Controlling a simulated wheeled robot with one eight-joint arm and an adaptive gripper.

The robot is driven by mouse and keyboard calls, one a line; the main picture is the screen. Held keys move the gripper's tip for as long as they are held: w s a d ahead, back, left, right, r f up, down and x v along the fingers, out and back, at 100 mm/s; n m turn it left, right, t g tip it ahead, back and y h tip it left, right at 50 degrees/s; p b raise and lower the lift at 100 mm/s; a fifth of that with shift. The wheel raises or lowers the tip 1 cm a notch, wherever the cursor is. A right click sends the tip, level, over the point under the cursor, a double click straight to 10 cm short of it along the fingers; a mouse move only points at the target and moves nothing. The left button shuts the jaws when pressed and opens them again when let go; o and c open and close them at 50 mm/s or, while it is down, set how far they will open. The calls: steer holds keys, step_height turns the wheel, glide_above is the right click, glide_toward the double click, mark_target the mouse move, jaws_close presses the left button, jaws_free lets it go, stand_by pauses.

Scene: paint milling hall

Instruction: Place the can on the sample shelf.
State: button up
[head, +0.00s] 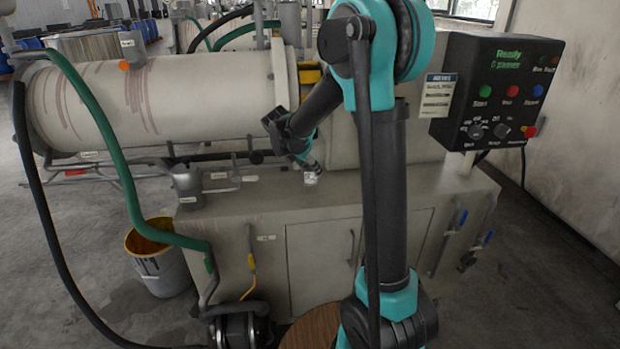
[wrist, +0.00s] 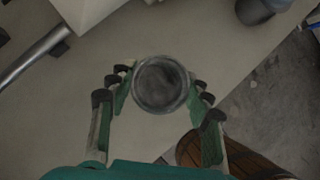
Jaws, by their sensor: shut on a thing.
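A round, dark grey can (wrist: 160,84) shows from its top in the wrist view, between the two fingers of my gripper (wrist: 158,92). The fingers are closed in on its sides. In the head view my gripper (head: 308,164) is at the middle, in front of the mill's beige body, with the pale can (head: 311,178) small at its tip. The can appears held over or close to the beige top of the machine base (head: 300,205); I cannot tell whether it touches. No sample shelf can be clearly made out.
A large beige cylinder (head: 160,95) with hoses lies at left. A control box (head: 495,92) with buttons stands at right. A yellow-rimmed bucket (head: 160,262) is on the floor at left. A round brown wooden top (head: 310,341) is at the bottom. A grey pipe (wrist: 38,50) shows at upper left.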

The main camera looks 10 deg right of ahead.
mark_target(310, 177)
steer(key=shift+f, duration=1.9)
steer(key=shift+f, duration=0.1)
steer(key=o, duration=1.2)
steer(key=shift+c, duration=0.2)
